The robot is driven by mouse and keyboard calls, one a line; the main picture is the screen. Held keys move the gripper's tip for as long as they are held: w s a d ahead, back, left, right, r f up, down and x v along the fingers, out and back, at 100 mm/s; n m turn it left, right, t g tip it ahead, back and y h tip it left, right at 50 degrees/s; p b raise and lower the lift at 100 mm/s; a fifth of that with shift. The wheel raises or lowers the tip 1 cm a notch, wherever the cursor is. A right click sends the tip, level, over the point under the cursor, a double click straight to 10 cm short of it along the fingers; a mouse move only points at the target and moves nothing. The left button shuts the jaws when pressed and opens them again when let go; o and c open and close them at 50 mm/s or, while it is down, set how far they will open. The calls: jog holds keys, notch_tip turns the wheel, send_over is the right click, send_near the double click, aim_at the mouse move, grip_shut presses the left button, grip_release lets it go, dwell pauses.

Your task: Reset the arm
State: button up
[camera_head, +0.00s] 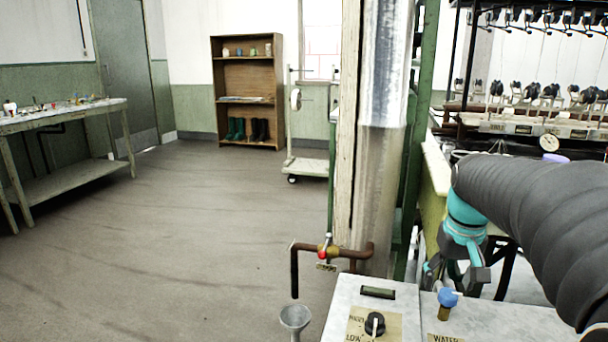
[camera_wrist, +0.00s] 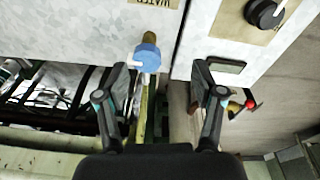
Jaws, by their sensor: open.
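My gripper (camera_head: 455,276) hangs at the end of my grey-sleeved arm at the right of the head view, behind the grey control panels. In the wrist view my gripper (camera_wrist: 161,78) has its two dark fingers wide apart with nothing between them. The blue-capped water valve (camera_wrist: 147,58) shows in the wrist view just beyond the fingertips, nearer the left finger. The valve also shows in the head view (camera_head: 447,299) on the panel marked WATER. The gripper's fingertips are partly dark against the machine, and their distance from the panel is hard to judge.
A black knob (camera_head: 375,323) sits on the left panel. A copper pipe with a red-handled valve (camera_head: 326,252) and a funnel (camera_head: 295,318) stand beside it. A tall post (camera_head: 380,150) rises close by. The reeling machine (camera_head: 540,125) fills the right. The floor (camera_head: 210,220) at left is clear.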

jog(key=s+a+f+t, duration=0.2)
jog(key=s+a, duration=0.4)
jog(key=s, duration=0.3)
jog(key=s+a+f+n+t, duration=0.1)
jog(key=s+a, duration=0.5)
jog(key=s, duration=0.3)
jog(key=shift+a+f+t, duration=0.15)
jog(key=shift+f+t, duration=0.25)
jog(key=shift+s, duration=0.1)
